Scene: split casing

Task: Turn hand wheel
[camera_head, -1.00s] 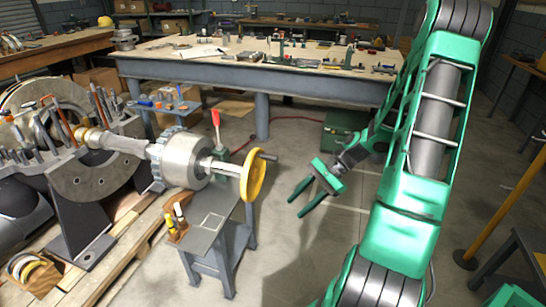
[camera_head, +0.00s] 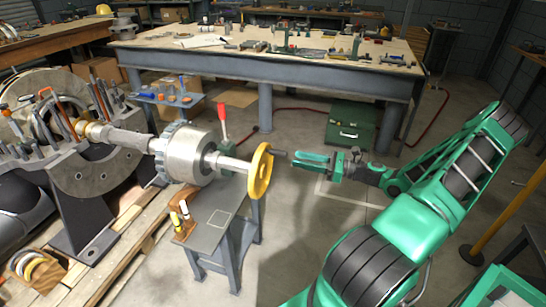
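The hand wheel (camera_head: 260,173) is a yellow ring seen almost edge-on. It sits at the right end of a pale shaft (camera_head: 232,163) that comes out of a grey metal drum (camera_head: 190,155). A dark crank handle (camera_head: 277,153) sticks out to the right from the wheel's upper rim. My green gripper (camera_head: 296,160) is just right of the handle, pointing left toward the wheel. Its fingers are seen nearly from the side and look close together, so their gap is unclear. I cannot tell whether the fingertips touch the handle.
A small grey stand (camera_head: 222,215) is below the shaft, with a red-knobbed lever (camera_head: 222,122) behind it. A wooden pallet (camera_head: 120,255) lies at the left. A long workbench (camera_head: 265,75) with tools spans the back. A green toolbox (camera_head: 350,127) stands on the floor behind my gripper.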

